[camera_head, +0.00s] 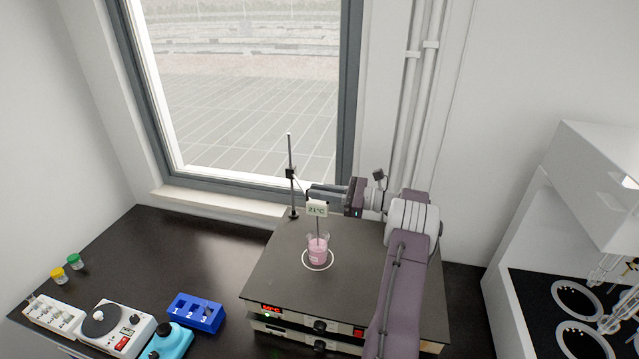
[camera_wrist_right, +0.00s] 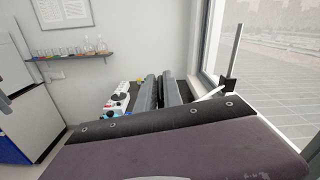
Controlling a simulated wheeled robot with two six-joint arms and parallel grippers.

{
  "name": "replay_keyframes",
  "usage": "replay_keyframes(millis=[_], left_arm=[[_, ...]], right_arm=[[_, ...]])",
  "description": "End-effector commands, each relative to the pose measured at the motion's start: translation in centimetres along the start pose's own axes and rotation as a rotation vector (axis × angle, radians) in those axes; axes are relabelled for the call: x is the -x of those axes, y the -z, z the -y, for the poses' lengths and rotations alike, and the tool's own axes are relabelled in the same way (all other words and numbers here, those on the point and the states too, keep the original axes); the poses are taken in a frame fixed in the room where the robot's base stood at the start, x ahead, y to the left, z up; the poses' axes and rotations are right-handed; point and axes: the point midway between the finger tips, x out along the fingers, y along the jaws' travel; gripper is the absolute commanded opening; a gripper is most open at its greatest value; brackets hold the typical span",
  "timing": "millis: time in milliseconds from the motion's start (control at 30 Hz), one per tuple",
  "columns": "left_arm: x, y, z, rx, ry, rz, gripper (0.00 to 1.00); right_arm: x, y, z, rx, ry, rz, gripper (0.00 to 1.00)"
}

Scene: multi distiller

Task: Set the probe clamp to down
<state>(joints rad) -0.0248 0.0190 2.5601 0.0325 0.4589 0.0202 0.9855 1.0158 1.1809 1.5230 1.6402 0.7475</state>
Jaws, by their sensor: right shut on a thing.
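The probe clamp (camera_head: 290,173) is a small black block on an upright metal rod (camera_head: 290,150) behind the hotplate. The probe's display box (camera_head: 317,208) reads about 21 °C, and its thin stem points down at a beaker of pink liquid (camera_head: 318,250). Whether the tip is in the liquid is hard to tell. My right gripper (camera_head: 313,190) is shut at the clamp's arm, just above the display box; its fingers partly hide the grip. In the right wrist view the clamp block (camera_wrist_right: 228,86) and its pale arm (camera_wrist_right: 210,95) show right of the fingers (camera_wrist_right: 160,90). My left gripper is out of view.
The beaker stands on a wide black hotplate (camera_head: 270,270) with a white ring. A blue numbered rack (camera_head: 195,312), a white stirrer (camera_head: 112,330) and two capped vials (camera_head: 66,268) are at left. The window (camera_head: 250,90) is close behind the rod. White equipment (camera_head: 590,190) stands at right.

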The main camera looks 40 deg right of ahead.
Motion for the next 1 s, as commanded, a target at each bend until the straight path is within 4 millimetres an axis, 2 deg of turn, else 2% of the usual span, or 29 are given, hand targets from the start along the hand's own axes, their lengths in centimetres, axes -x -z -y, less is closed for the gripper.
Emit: replay_keyframes(millis=[33,133,533,567,600,633,900,1000], left_arm=[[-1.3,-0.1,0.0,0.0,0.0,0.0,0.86],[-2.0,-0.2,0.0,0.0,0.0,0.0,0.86],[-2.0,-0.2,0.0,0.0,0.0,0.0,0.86],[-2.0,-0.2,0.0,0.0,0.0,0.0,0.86],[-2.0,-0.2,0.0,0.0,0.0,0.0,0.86],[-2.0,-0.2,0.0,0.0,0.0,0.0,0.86],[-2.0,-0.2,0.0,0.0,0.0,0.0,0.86],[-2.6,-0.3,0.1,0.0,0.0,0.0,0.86]], right_arm=[[0.0,1.8,-0.3,0.0,0.0,-0.003,0.0],[0.0,3.0,-0.6,0.0,0.0,-0.003,0.0],[0.0,3.6,-0.8,-0.003,-0.002,-0.007,0.0],[0.0,3.6,-0.8,-0.004,-0.002,-0.007,0.16],[0.0,3.6,-0.8,-0.004,-0.003,-0.007,0.28],[0.0,3.6,-0.8,-0.003,-0.002,-0.007,0.31],[0.0,3.4,-0.7,-0.001,-0.001,-0.004,0.31],[0.8,3.6,-0.7,0.0,0.001,-0.003,0.31]])
